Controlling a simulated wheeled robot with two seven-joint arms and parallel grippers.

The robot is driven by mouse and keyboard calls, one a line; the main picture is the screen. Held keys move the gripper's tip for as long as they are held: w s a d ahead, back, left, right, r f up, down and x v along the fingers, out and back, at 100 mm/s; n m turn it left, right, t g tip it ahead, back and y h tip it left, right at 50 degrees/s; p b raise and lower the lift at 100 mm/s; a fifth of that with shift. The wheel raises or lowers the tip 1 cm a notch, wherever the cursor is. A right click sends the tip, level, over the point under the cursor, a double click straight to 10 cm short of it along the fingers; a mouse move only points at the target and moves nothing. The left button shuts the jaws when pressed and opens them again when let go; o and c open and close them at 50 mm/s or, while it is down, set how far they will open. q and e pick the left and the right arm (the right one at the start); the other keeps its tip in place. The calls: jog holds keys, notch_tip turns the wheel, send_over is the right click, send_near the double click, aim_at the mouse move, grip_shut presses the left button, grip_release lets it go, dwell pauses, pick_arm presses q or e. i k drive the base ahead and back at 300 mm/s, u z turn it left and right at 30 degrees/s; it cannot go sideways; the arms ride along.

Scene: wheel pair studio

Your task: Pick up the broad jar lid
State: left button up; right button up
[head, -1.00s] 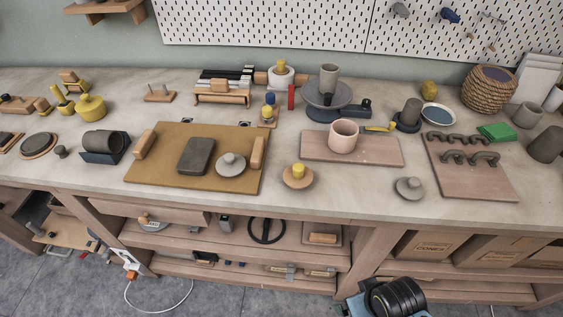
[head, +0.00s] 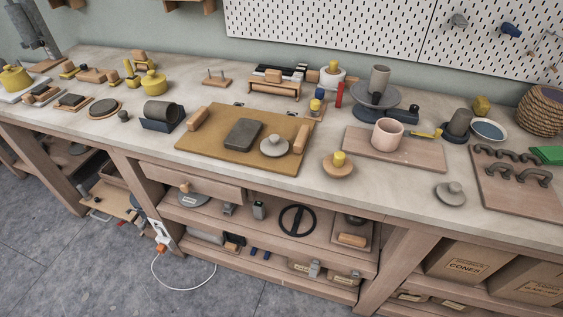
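Two grey knobbed lids are in the head view. One grey lid (head: 274,147) lies on the right part of a tan board (head: 215,160), beside a dark grey slab (head: 243,134). The other grey lid (head: 450,193) lies on the bare bench near the front edge, farther right. A wooden disc with a yellow knob (head: 338,168) sits between them near the front edge. I cannot tell for sure which is the broad jar lid. Neither of my grippers is in view, and nothing is touching the lids.
A pinkish cup (head: 387,135) stands on a pale board (head: 425,155) behind the lids. A board with dark handles (head: 520,195) is at the right. A grey turntable (head: 376,97) stands behind. Bare bench lies around the right lid. Shelves with boxes (head: 461,265) are below.

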aim_at(274, 145)
jog(key=u, duration=0.25)
jog(key=i, duration=0.85)
jog(key=z, duration=0.65)
